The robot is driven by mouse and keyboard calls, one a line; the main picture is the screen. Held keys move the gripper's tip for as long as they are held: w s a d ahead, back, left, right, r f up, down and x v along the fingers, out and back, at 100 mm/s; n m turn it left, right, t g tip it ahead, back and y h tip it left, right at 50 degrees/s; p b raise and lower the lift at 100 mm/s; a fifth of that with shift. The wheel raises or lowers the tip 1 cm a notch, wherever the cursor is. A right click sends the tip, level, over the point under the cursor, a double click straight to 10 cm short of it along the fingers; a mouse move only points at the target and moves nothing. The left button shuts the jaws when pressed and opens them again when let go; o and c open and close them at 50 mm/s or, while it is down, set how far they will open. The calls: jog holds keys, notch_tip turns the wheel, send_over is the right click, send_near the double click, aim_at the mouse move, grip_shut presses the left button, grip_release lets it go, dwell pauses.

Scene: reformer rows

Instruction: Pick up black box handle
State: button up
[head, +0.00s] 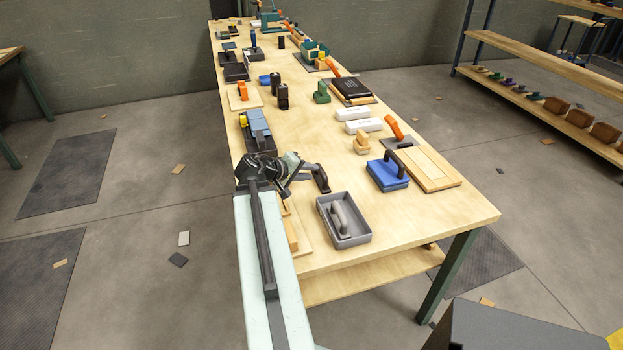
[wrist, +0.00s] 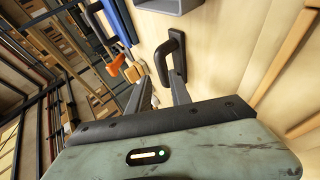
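A black handle (wrist: 172,52), shaped like a thick bracket, stands on the pale wooden surface in the wrist view. It also shows in the head view (head: 320,178), just right of my arm's end. My gripper (wrist: 160,78) has its two grey fingers apart. The handle lies just beyond the fingertips, close to the right finger; I cannot tell whether they touch. Nothing is seen held between the fingers. In the head view my gripper (head: 302,168) is low over the bench, and its fingers are hard to make out.
A grey tray with a grey handle (head: 366,238) stands near the bench's front. A blue block with a dark handle (head: 378,178) and a framed wooden panel (head: 428,172) lie to the right. A blue-and-grey item (head: 257,120) stands behind my arm. Bare bench (head: 440,220) shows at front right.

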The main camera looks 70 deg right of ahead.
aim_at(320, 173)
jog(key=shift+a+f, duration=0.1)
jog(key=shift+f, duration=0.05)
jog(key=shift+w+f, duration=0.1)
jog(key=b+x, duration=0.3)
jog(key=x, duration=0.4)
jog(key=shift+d+f+b, duration=0.15)
jog(key=shift+d+b, duration=0.25)
jog(key=shift+d, duration=0.05)
grip_shut()
